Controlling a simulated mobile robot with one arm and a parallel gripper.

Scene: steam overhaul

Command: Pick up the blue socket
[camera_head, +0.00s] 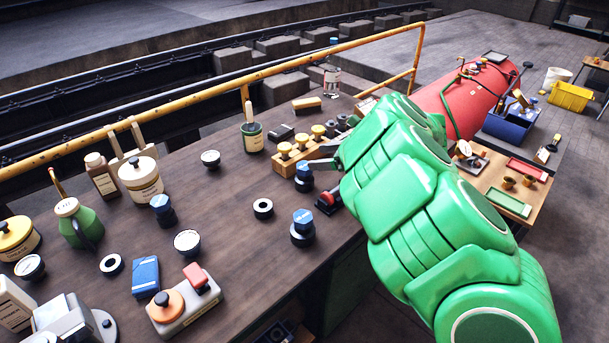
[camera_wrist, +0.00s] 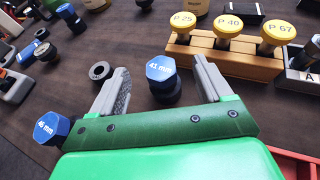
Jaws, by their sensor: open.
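Several sockets with blue tops and dark bases stand upright on the bench. The one marked "41 mm" (camera_wrist: 161,69) is between the two grey fingers of my open gripper (camera_wrist: 160,66), with a gap showing on each side. In the head view this socket (camera_head: 304,169) is at the fingertips of my gripper (camera_head: 317,155), beside the yellow-knobbed block. A blue socket marked "46 mm" (camera_wrist: 50,128) is outside the left finger; it also shows nearer in the head view (camera_head: 303,222). Another blue-topped socket (camera_head: 161,203) stands farther left.
A wooden block with yellow knobs (camera_wrist: 222,58) stands just right of and beyond the 41 mm socket. A dark ring (camera_wrist: 100,71) lies left of the fingers. A yellow rail (camera_head: 210,105) runs along the bench's far edge. Bottles and jars crowd the bench's left.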

